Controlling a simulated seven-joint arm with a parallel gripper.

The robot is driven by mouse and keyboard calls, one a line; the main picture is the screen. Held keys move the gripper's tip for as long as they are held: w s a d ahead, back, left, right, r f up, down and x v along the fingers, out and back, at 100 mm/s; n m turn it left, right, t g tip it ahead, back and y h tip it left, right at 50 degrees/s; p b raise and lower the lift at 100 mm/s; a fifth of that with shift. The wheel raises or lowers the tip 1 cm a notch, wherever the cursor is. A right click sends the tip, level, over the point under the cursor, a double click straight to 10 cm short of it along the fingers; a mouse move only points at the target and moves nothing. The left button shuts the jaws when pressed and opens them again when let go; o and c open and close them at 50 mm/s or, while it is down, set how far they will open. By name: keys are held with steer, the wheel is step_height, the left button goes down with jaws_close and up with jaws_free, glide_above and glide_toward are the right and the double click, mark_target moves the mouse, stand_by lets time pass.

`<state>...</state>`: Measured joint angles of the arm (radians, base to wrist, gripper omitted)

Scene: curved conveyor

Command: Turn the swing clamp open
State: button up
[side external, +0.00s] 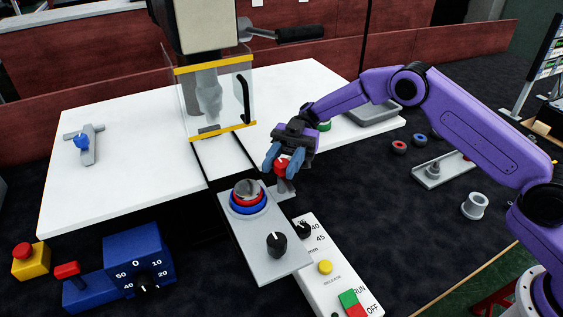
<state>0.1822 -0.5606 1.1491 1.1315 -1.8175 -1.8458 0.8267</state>
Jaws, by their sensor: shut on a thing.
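My gripper (281,160), with blue fingers, is shut on the red knob (282,167) of what looks like the swing clamp. A short grey part (288,186) of this clamp shows below the knob, at the right edge of the grey fixture plate (259,243). My fingers hide part of the clamp, so I cannot tell its exact angle. Just left of and in front of it, a round workpiece (248,195) with a metal top and red and blue rings sits on the plate.
A clear guard (217,105) with yellow edges stands behind the plate. A black knob (277,244) and the control panel (315,262) are in front. A grey lever with a blue knob (82,142) lies left on the white table (130,120). Several loose parts lie right.

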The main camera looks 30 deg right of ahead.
steer(key=shift+n+g+h, duration=0.3)
steer(key=shift+g, duration=0.1)
steer(key=o, duration=0.9)
steer(key=shift+o, duration=0.2)
steer(key=shift+w+d+r, duration=0.2)
steer(key=shift+w+d, duration=0.35)
steer(key=shift+w, duration=0.05)
steer(key=shift+w+d+r, duration=0.2)
steer(key=shift+w+d, duration=0.3)
steer(key=shift+w, duration=0.05)
step_height(320, 180, up, 6)
steer(key=shift+r, duration=0.1)
